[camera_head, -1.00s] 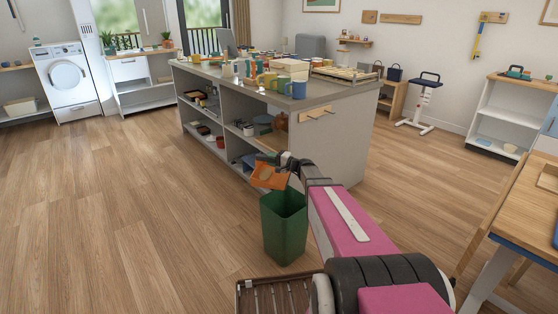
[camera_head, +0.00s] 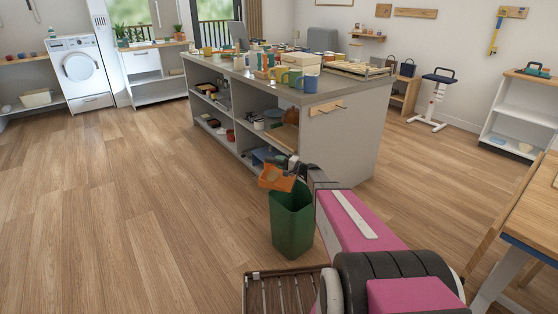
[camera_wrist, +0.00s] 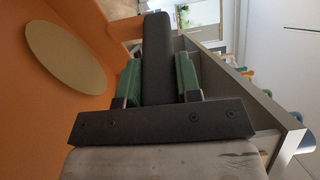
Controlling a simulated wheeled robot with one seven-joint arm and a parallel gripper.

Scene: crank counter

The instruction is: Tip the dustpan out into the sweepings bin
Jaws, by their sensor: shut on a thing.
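The orange dustpan (camera_head: 277,178) is held tilted above the left back part of the green bin's rim. In the wrist view its orange surface (camera_wrist: 35,110) fills the left side, with a flat tan oval (camera_wrist: 65,57) on it. The dark handle (camera_wrist: 157,55) lies between the green finger pads. My gripper (camera_head: 294,164) is shut on this handle; it also shows in the wrist view (camera_wrist: 158,78). The green sweepings bin (camera_head: 292,230) stands upright and open on the floor. Its inside bottom is hidden, and I cannot tell whether anything is in it.
A slatted brown rack (camera_head: 285,291) is low in front, left of my arm. The grey counter (camera_head: 345,135) with loaded shelves stands just behind the bin. A wooden table (camera_head: 530,215) is at the right. The floor at the left is clear.

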